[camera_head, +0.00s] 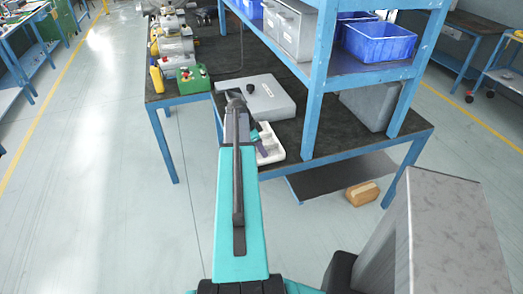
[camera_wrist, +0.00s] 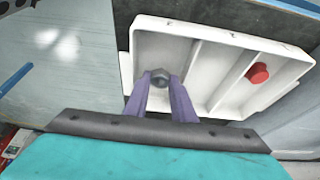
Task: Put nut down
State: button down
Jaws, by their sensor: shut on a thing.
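My gripper (camera_wrist: 160,84) shows in the wrist view with its two purple fingers shut on a grey hex nut (camera_wrist: 160,76) at their tips. The nut is over the left compartment of a white divided tray (camera_wrist: 232,38). I cannot tell whether it touches the tray floor. A red round piece (camera_wrist: 258,73) lies in the tray's right part. In the head view my arm hides the nut and part of the white tray (camera_head: 270,155), which is at the bench's front edge.
A grey case (camera_head: 268,98) lies on the dark bench just behind the tray. A green box with buttons (camera_head: 193,80) and a yellow item (camera_head: 157,79) stand to the left. A blue shelf frame (camera_head: 320,80) with blue bins (camera_head: 379,40) rises at the right.

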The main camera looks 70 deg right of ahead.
jog(key=shift+f, duration=0.6)
jog(key=shift+f, duration=0.1)
jog(key=c, duration=1.8)
grip_release()
jog(key=shift+o, duration=0.2)
jog(key=b+v, duration=0.3)
jog(key=v, duration=0.9)
